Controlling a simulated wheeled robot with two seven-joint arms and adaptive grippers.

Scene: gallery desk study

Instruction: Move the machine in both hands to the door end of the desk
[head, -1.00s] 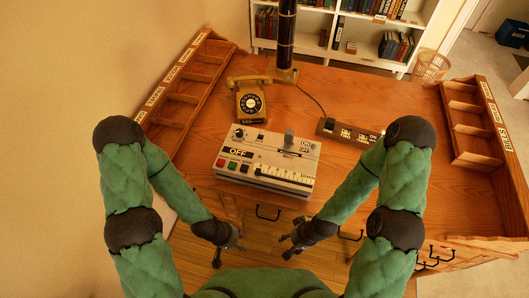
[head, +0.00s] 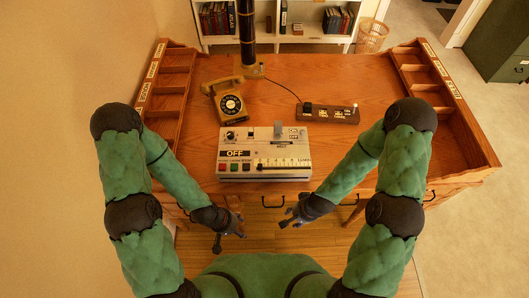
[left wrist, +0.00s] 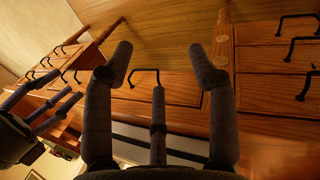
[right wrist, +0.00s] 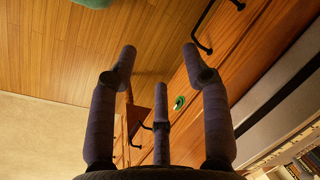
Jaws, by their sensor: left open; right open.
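The machine (head: 264,152) is a pale grey box with an OFF label, a knob, a lever, coloured buttons and a ruler-like scale. It sits on the wooden desk (head: 310,85) near the front edge, left of the desk's middle. My left gripper (head: 229,240) is open and empty in front of the desk, below the machine's left part. My right gripper (head: 284,217) is open and empty in front of the desk, below the machine's right end. The left wrist view shows open fingers (left wrist: 160,62) before drawer fronts. The right wrist view shows open fingers (right wrist: 157,65) over floor and drawers.
A yellow rotary telephone (head: 230,103) stands behind the machine. A dark switch strip (head: 328,112) with a cord lies behind and to its right. Pigeonhole racks stand at the left (head: 168,85) and right (head: 428,85) ends. Desk surface right of the machine is largely clear.

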